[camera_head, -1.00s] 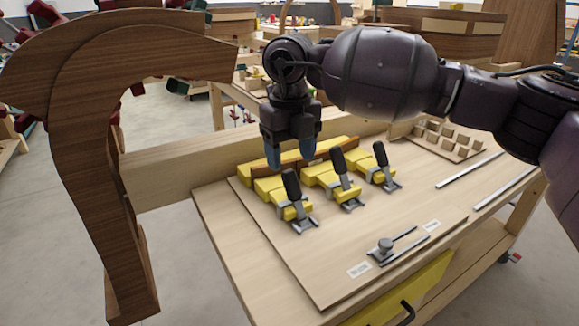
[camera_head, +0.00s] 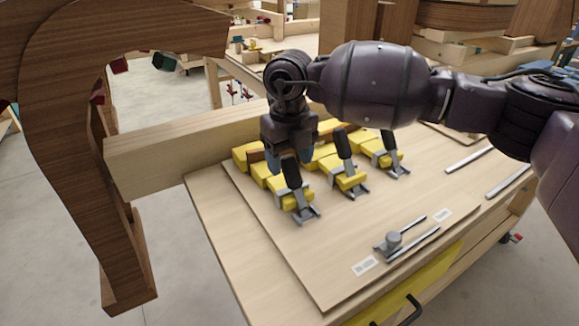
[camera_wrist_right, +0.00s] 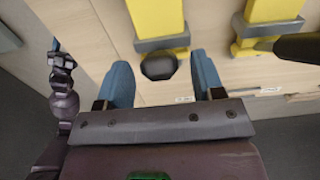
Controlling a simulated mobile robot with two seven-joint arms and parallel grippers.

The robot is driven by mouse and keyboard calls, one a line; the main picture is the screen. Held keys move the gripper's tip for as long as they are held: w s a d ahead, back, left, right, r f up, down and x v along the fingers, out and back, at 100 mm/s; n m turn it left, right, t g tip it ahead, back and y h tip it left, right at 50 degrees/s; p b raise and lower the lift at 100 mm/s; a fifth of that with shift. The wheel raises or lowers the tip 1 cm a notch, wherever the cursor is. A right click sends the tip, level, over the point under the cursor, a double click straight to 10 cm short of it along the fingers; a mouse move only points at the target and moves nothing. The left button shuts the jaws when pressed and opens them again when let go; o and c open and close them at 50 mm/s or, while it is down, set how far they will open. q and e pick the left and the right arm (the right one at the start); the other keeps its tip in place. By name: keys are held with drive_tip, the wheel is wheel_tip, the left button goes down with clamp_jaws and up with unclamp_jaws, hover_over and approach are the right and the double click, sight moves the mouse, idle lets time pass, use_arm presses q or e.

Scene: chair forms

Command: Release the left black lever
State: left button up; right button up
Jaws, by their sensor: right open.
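The left black lever (camera_head: 291,172) stands up from its grey and yellow clamp on the workbench in the head view. Its dark knob (camera_wrist_right: 158,67) shows end-on in the right wrist view. My right gripper (camera_head: 290,160) points down at the lever's top. In the right wrist view its blue fingers (camera_wrist_right: 161,80) are open, one on each side of the knob with a gap around it. The middle black lever (camera_head: 343,144) and the right black lever (camera_head: 388,141) stand upright to the right. My left gripper is in neither view.
A large curved wooden form (camera_head: 55,130) and a thick beam (camera_head: 180,150) stand to the left. A metal latch (camera_head: 394,240) sits at the board's front. Metal strips (camera_head: 468,159) lie at the right.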

drive_tip(key=shift+f, duration=1.15)
drive_tip(key=shift+c, duration=0.3)
clamp_jaws()
